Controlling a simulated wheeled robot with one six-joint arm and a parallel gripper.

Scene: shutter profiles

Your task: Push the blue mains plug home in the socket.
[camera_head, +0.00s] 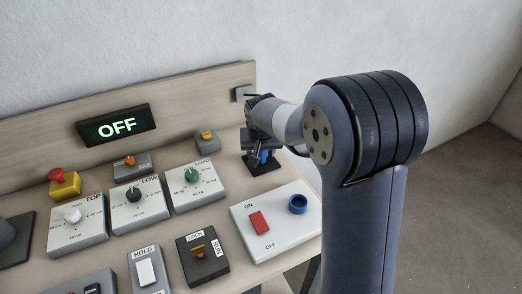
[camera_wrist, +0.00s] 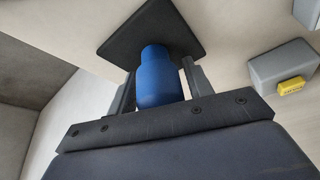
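The blue mains plug (camera_wrist: 158,82) stands upright at a black square plate (camera_wrist: 190,40), between the two fingers of my gripper (camera_wrist: 160,80) in the wrist view. The fingers lie close on either side of it; whether they touch it I cannot tell. In the head view a little of the plug's blue (camera_head: 264,156) shows under my gripper (camera_head: 262,148), above the black plate (camera_head: 266,168). A round blue socket (camera_head: 297,203) sits empty on a white box at the right of the bench, in front of the plate.
The white box also carries a red ON/OFF switch (camera_head: 259,222). Dial boxes, a HOLD switch (camera_head: 146,272) and a LOCK/RUN switch (camera_head: 202,258) stand to the left. A grey box with a yellow part (camera_head: 207,140) stands near the plate. The display (camera_head: 117,126) reads OFF.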

